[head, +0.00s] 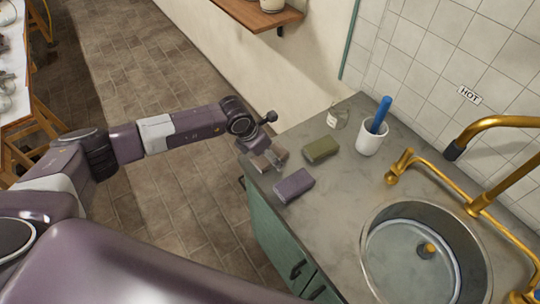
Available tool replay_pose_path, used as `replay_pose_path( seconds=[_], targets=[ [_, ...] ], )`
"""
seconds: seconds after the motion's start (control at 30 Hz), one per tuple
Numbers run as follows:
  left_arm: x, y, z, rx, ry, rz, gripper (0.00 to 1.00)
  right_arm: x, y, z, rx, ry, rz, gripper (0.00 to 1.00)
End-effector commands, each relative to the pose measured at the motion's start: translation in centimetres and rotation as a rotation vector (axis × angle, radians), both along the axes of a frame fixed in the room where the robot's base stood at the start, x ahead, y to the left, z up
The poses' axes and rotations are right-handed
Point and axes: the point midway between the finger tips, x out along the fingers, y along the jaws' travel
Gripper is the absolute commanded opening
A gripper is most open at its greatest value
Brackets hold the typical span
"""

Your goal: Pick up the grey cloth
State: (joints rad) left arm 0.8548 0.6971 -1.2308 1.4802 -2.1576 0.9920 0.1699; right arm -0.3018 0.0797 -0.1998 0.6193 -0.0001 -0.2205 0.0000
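A small grey-brown folded cloth (261,163) lies at the near left corner of the grey counter, partly hidden by my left gripper. My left gripper (274,160) reaches down from the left arm, with its fingers at the cloth. They are too small and overlapped to tell whether they are open or shut on it. The cloth appears to rest on the counter. My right gripper is not in view.
A purple folded block (294,186) and an olive green one (320,150) lie close by on the counter (345,190).

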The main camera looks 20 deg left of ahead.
Motion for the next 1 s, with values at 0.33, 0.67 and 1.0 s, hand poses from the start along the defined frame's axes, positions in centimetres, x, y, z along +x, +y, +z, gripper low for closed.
replay_pose_path(
  seconds=[0.33,0.67,1.0],
  targets=[
    [0.0,0.0,0.0,-0.001,0.001,0.000,0.48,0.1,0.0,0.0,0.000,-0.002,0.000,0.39],
    [0.0,0.0,0.0,-0.001,0.000,0.000,0.26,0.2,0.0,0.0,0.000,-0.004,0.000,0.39],
    [0.1,-0.1,1.5,-0.002,-0.002,-0.001,0.26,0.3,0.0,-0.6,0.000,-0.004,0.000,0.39]
  ],
)
